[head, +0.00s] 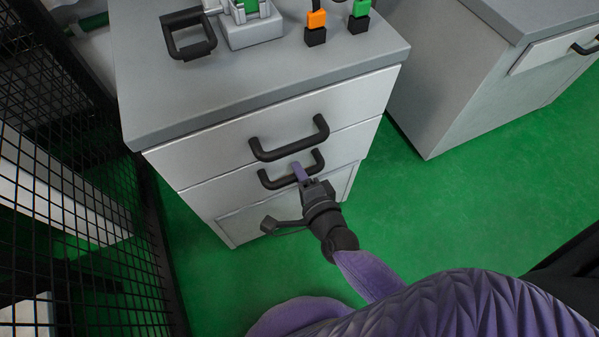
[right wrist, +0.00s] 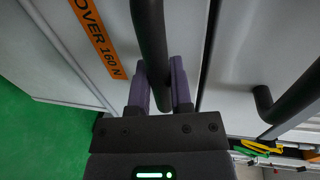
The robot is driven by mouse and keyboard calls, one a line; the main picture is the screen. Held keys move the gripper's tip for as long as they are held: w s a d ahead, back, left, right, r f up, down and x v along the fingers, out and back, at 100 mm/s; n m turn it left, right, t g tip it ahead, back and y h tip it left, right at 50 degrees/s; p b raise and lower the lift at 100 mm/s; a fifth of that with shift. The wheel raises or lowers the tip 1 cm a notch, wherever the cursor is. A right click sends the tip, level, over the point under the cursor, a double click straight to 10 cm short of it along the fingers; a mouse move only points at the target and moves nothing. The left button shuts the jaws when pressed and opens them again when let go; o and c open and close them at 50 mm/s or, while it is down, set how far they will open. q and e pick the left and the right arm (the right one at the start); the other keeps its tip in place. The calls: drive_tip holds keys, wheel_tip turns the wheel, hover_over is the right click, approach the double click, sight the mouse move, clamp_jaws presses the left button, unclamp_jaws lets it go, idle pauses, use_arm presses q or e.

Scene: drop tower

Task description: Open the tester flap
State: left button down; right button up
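A grey cabinet (head: 160,118) has two black bar handles on its front, an upper handle (head: 290,142) and a lower handle (head: 270,182). The front panel (head: 205,195) with the lower handle looks closed. In the right wrist view, an orange label (right wrist: 97,38) reading "OVER 160 N" is on the panel beside the held bar. My right gripper (head: 299,172) is at the lower handle. Its two purple fingers (right wrist: 165,88) lie on either side of the black bar (right wrist: 149,35), which fills the gap between them. My left gripper is out of view.
A black loop handle (head: 189,35) and orange and green connectors (head: 316,20) stand on the cabinet top. A second grey cabinet (head: 440,100) stands at the right. Black mesh fencing (head: 75,180) runs along the left. Green floor (head: 450,215) is clear between.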

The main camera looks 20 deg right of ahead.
clamp_jaws()
idle(0.8)
drive_tip(key=shift+f, duration=0.1)
